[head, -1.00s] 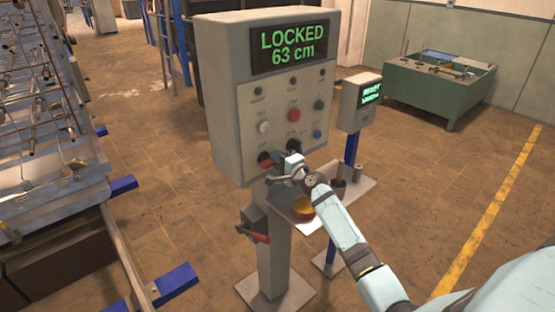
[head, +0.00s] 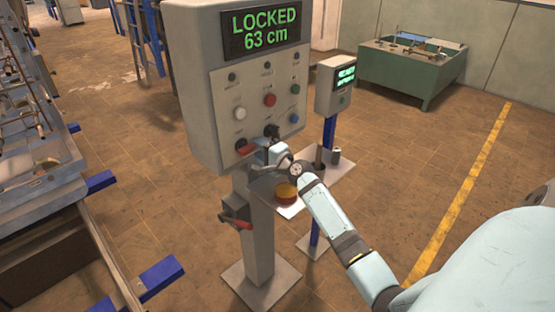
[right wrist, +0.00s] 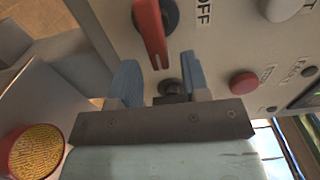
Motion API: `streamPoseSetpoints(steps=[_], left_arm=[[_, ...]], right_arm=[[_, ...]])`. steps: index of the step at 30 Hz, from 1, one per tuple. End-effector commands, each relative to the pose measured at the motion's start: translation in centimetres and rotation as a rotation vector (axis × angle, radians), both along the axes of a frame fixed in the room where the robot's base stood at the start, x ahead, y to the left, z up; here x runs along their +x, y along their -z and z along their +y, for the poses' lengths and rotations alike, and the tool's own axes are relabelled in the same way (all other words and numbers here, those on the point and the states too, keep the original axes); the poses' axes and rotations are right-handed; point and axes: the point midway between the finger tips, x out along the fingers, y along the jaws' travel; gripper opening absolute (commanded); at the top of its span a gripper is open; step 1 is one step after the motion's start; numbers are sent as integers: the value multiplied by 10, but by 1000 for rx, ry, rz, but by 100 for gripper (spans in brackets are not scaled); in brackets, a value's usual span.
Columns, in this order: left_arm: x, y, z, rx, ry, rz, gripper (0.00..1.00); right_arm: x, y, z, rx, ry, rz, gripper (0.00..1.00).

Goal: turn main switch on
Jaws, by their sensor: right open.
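A red switch handle (head: 246,148) sits on a dark round base at the lower left of the grey control panel's face (head: 222,95). In the right wrist view the red handle (right wrist: 150,32) shows close up beside an "OFF" label. My right gripper (head: 268,154) is just right of the handle, in front of the panel's lower edge. In the wrist view its blue fingers (right wrist: 160,78) are open and apart, with the handle's tip near the gap between them. I cannot tell whether they touch it. A black knob (head: 271,131) is close by. My left gripper is not in view.
A red lever (head: 236,222) is on the panel's post. A red-and-yellow round button (head: 286,194) sits on the small shelf (head: 290,211) below my gripper. A smaller display box (head: 337,88) stands to the right.

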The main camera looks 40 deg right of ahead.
Motion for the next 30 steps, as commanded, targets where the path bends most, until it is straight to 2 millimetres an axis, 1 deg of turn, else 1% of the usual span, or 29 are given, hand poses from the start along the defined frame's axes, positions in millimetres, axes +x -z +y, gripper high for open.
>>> streamPoseSetpoints(steps=[1, 3, 9, 12, 15, 20, 30], left_arm=[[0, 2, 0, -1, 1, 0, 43], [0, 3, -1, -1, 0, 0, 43], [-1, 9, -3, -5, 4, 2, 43], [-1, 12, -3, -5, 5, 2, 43], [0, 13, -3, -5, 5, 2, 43], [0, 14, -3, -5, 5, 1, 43], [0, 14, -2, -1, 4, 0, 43]], right_arm=[[-12, 2, -1, 0, 0, 1, 43], [-29, 3, -2, -1, 1, 1, 43], [-74, 3, -6, 0, 1, 2, 43], [-91, 2, -7, -1, 1, 1, 43], [-103, 1, -8, 0, 1, 0, 43], [-112, 0, -9, 1, 0, 0, 43], [-112, 0, -9, 1, 1, 0, 43]])
